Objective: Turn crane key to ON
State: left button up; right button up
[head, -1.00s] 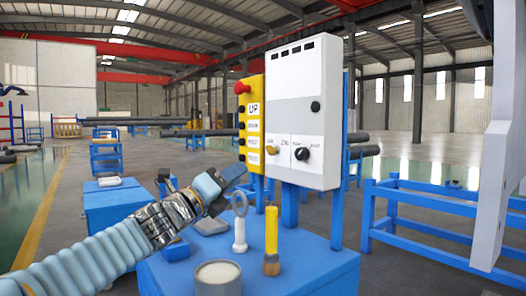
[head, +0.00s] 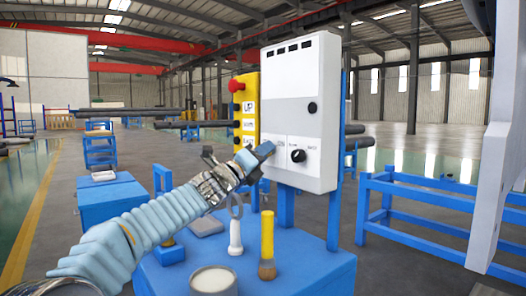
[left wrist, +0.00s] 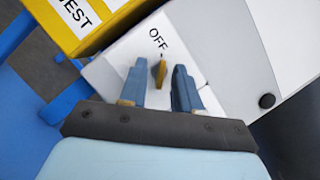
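The control panel is a white and grey box (head: 300,110) on a blue post. In the left wrist view the small yellow crane key (left wrist: 161,73) stands on the panel's pale lower plate, just below the printed word OFF (left wrist: 157,38). My left gripper (left wrist: 160,75) is open, its two blue fingers on either side of the key with gaps visible. How deep the fingertips reach is hard to tell. In the head view my left gripper (head: 264,151) is at the panel's lower left and hides the key. My right gripper is not in view.
A black knob (head: 298,156) is right of the key area. A yellow button box (head: 246,112) with a red button adjoins the panel's left. Below, a blue table (head: 310,270) holds a ring-topped white tool (head: 235,235), yellow-handled brush (head: 267,240) and round can (head: 213,280).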

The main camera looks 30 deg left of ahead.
pick_arm(q)
jog(key=shift+w, duration=0.1)
grip_shut()
jog(key=shift+r, duration=0.1)
